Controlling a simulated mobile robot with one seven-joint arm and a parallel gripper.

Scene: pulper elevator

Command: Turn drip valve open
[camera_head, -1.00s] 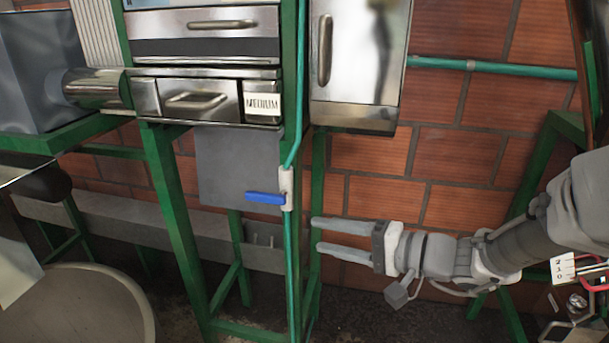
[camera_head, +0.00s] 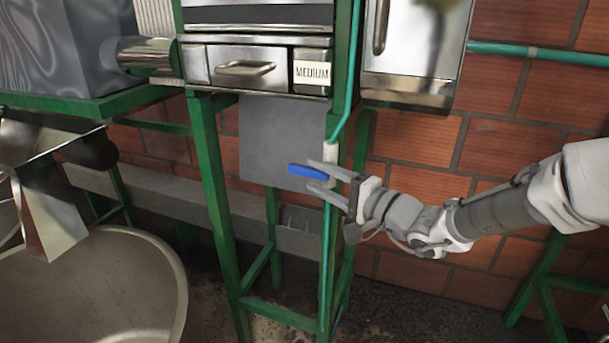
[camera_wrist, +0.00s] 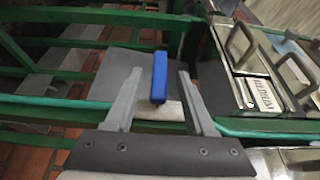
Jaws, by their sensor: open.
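The drip valve has a blue lever handle (camera_head: 306,172) on a white valve body (camera_head: 331,151), set in a thin green pipe (camera_head: 328,240). The handle points left, across the pipe. My gripper (camera_head: 312,174) is open at the valve, with one finger above the handle and one below it. In the wrist view the blue handle (camera_wrist: 159,78) lies between the two spread fingers of my gripper (camera_wrist: 155,95), with a visible gap on both sides. Part of the valve body and the handle's root are hidden behind my fingers.
A steel machine with a drawer labelled MEDIUM (camera_head: 312,73) is above the valve. Green frame legs (camera_head: 222,200) stand around the pipe. A steel box (camera_head: 412,50) hangs at upper right. A large round basin (camera_head: 165,270) is at lower left. A brick wall is behind.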

